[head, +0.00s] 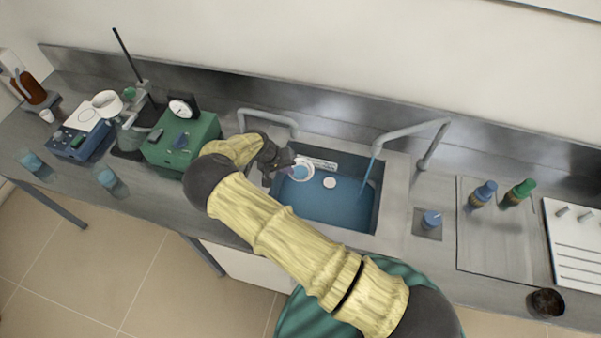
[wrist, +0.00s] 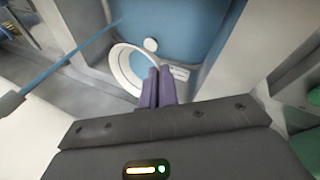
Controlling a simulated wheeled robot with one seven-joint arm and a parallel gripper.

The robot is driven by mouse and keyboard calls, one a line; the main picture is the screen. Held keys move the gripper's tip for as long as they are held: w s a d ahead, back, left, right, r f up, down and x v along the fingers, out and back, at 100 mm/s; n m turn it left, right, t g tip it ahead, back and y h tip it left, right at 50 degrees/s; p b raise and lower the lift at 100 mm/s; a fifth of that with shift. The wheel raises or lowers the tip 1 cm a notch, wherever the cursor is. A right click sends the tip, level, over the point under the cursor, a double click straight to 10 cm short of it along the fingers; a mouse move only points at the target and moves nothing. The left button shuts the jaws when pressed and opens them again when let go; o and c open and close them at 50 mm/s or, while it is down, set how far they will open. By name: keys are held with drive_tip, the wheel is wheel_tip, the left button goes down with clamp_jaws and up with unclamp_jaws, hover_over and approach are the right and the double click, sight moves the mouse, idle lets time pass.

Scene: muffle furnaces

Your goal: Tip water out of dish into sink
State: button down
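The dish (head: 302,169) is small, round and white, and looks blue inside in the head view. It hangs over the left part of the sink (head: 396,200). In the wrist view the dish (wrist: 116,56) is a pale ring by my fingertips, and I cannot tell how much water it holds. My gripper (head: 286,161) reaches over the sink's left rim. Its two purple fingers (wrist: 158,88) are close together on the dish's rim. The sink has a blue inside and a round white drain (head: 329,183), which also shows in the wrist view (wrist: 151,44). The dish's exact tilt is unclear.
A right-hand tap (head: 412,130) runs a blue stream into the sink; another tap (head: 268,115) stands behind left. A green device (head: 182,140) is left of the sink. A blue cup (head: 431,219) and two bottles (head: 483,194) stand right.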

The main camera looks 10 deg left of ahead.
drive_tip(key=shift+w+a+f+g+h+b, duration=0.15)
drive_tip(key=shift+g+h+b, duration=0.25)
drive_tip(key=shift+b, duration=0.6)
